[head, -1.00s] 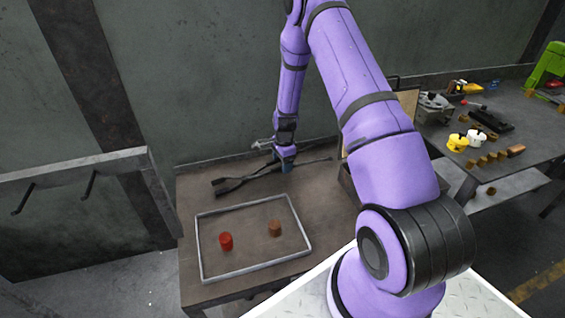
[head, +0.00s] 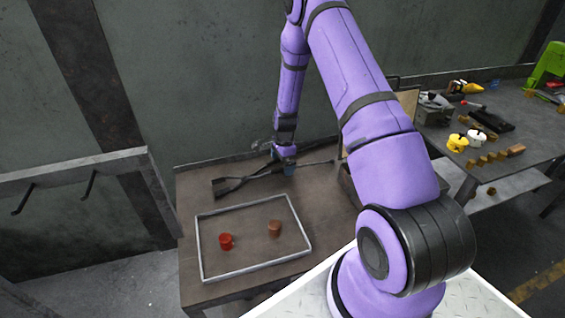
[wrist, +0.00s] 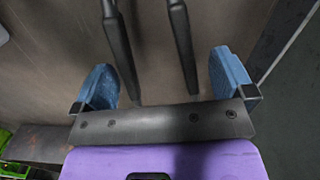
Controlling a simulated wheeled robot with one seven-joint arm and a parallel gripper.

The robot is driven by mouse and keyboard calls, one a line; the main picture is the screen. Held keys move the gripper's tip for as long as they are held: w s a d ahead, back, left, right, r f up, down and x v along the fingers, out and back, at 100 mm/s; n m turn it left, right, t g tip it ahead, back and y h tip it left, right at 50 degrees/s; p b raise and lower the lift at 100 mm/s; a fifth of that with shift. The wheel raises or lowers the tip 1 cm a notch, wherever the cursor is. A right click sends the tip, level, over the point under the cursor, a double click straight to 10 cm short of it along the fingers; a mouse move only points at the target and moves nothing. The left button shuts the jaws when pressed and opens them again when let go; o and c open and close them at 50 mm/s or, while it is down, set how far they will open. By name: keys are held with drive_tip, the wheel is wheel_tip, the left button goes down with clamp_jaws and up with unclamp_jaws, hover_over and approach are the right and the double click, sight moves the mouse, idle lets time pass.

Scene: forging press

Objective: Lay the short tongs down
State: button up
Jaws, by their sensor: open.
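The short tongs (head: 232,184) are dark metal and lie at the back of the brown table (head: 330,211), behind the framed area. In the head view the arm's end hides the middle of the tongs.
A thin grey frame (head: 205,262) on the table holds a red cylinder (head: 226,241) and a brown cylinder (head: 274,229). A wall rail with hooks (head: 90,184) stands at left. A second bench (head: 535,120) with several small parts is at right.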

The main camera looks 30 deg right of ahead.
wheel_tip(320, 180, up, 11)
drive_tip(key=shift+d, duration=0.3)
idle(0.4)
drive_tip(key=shift+f, duration=0.1)
